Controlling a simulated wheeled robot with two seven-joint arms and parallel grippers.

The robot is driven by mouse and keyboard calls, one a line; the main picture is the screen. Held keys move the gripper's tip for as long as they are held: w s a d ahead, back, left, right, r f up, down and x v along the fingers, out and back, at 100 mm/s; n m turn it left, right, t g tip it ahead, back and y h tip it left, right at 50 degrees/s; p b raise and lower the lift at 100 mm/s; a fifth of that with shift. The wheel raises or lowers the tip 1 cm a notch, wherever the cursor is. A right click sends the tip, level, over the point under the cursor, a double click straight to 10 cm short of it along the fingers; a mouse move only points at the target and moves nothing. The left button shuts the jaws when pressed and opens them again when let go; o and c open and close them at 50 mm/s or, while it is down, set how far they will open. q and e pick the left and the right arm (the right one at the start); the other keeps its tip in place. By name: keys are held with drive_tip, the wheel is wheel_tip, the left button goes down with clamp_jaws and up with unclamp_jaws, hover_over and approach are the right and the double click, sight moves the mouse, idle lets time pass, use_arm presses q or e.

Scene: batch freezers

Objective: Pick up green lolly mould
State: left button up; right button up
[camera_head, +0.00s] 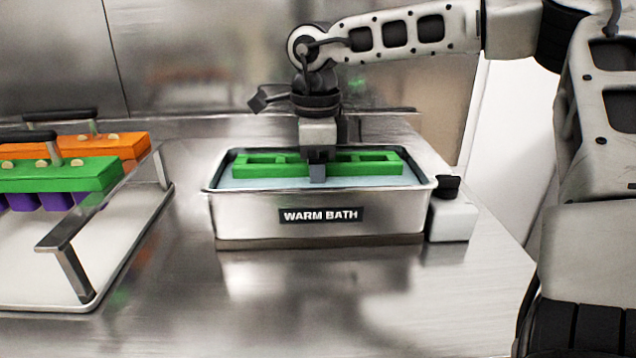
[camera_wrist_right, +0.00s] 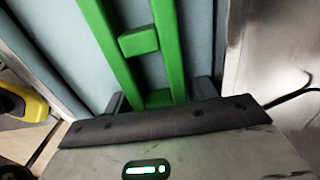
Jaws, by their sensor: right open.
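The green lolly mould (camera_head: 375,163) sits in the warm bath (camera_head: 250,213), a steel tub with pale blue water. Its open green frame also shows in the right wrist view (camera_wrist_right: 138,42), with long side bars and crossbars. My right gripper (camera_head: 318,172) points down over the middle of the mould. In the right wrist view its two fingers (camera_wrist_right: 160,97) stand apart on either side of the mould's frame, open. I cannot tell whether they touch it. The fingertips are partly hidden. My left gripper is out of view.
A steel tray (camera_head: 125,235) with a raised handle rail stands at the left. On it are a green lid (camera_head: 85,175) over purple moulds (camera_head: 55,200) and an orange lid (camera_head: 122,146). A small control box (camera_head: 453,220) adjoins the bath. The front counter is clear.

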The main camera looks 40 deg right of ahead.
drive_tip(key=c, duration=0.9)
drive_tip(key=shift+r, duration=0.15)
